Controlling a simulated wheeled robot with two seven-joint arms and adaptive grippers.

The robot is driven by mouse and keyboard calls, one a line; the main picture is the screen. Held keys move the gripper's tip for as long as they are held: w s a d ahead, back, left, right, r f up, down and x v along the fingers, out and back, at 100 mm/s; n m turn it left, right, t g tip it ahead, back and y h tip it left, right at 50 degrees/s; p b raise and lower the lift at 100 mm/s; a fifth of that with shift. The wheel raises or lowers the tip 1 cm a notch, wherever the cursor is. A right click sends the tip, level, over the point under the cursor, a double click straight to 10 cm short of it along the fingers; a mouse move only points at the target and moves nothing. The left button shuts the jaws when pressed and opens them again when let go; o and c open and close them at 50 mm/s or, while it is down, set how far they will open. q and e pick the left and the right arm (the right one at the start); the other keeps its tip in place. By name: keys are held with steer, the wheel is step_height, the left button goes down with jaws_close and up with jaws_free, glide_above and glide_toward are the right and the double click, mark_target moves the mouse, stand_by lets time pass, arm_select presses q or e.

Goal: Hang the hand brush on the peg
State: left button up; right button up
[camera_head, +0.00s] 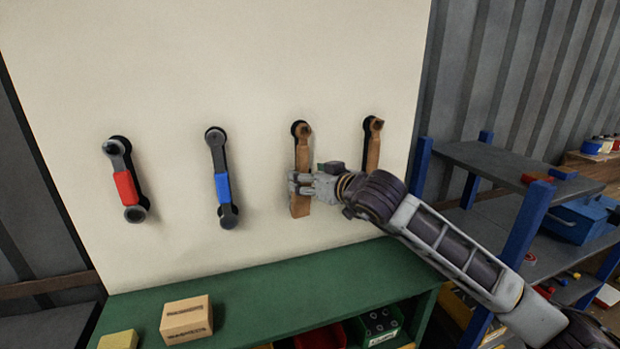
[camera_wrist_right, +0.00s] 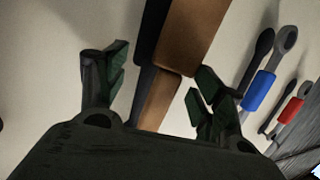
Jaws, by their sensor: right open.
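A brown wooden hand brush (camera_head: 302,153) hangs upright against the cream panel, its top at a dark round peg spot. A second, similar brown brush (camera_head: 373,150) hangs to its right. My right gripper (camera_head: 300,183) is at the lower part of the first brush, coming in from the right. In the right wrist view, the brush (camera_wrist_right: 190,38) runs between the two spread fingers of the gripper (camera_wrist_right: 158,82), with gaps on both sides. The gripper is open. The brush's contact with its peg is too small to make out. My left gripper is not in view.
A wrench with a red grip (camera_head: 124,187) and one with a blue grip (camera_head: 222,187) hang to the left. Below is a green bench (camera_head: 255,295) with a cardboard box (camera_head: 186,319).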

steer(key=v, duration=1.2)
stand_by(0.6)
stand_by(0.4)
